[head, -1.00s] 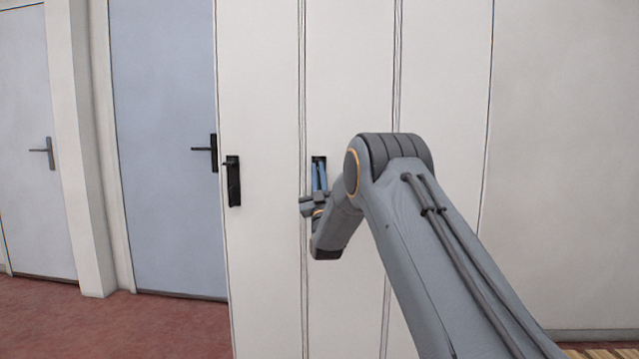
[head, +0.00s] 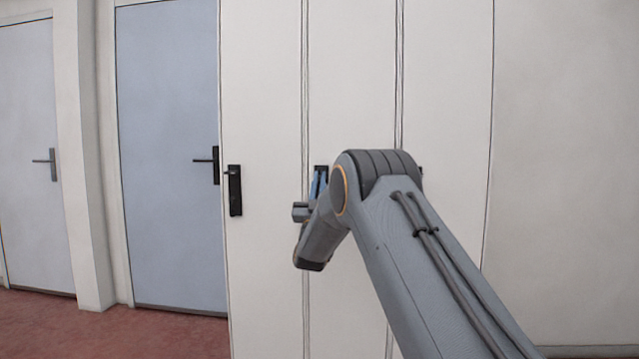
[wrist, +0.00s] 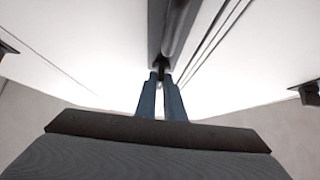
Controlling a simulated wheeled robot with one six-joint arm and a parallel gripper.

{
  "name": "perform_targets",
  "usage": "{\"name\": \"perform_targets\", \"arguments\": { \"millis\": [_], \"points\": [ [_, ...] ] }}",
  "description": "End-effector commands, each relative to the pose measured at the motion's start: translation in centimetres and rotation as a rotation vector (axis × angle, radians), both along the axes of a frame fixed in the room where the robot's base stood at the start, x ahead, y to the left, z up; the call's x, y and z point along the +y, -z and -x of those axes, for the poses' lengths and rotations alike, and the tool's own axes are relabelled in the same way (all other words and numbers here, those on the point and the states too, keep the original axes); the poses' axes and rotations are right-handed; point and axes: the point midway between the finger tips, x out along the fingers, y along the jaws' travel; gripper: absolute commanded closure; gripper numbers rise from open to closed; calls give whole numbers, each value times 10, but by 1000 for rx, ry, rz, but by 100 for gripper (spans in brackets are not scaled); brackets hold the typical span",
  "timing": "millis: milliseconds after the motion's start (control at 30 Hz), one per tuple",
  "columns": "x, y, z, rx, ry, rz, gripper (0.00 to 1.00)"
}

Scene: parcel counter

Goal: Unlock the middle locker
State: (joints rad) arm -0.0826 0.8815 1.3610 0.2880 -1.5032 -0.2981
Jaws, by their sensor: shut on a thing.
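The middle locker (head: 352,110) is a tall white door in the head view, closed. Its dark lock plate (head: 320,168) is mostly hidden behind my gripper (head: 318,182). In the wrist view, my gripper (wrist: 162,84) has its two blue fingers shut on a small dark piece (wrist: 162,70) at the lower end of the middle locker's dark handle (wrist: 173,30). I cannot tell the turn of that piece, and a narrow gap shows between the fingers lower down.
The left locker (head: 262,90) has a dark handle plate (head: 235,190). The right locker (head: 445,100) has its handle mostly hidden behind my arm. A blue door (head: 168,120) and another pale door (head: 25,150) stand at left. Red floor (head: 150,330) lies clear before them.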

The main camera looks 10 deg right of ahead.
Motion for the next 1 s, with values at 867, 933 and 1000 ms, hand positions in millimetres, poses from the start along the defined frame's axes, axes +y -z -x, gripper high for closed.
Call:
{"name": "perform_targets", "arguments": {
  "millis": [867,933,1000],
  "points": [
    [13,41,39,2,-1,0,73],
    [15,47,44,1,-1,0,73],
    [16,51,48,0,0,0,73]
  ]
}}
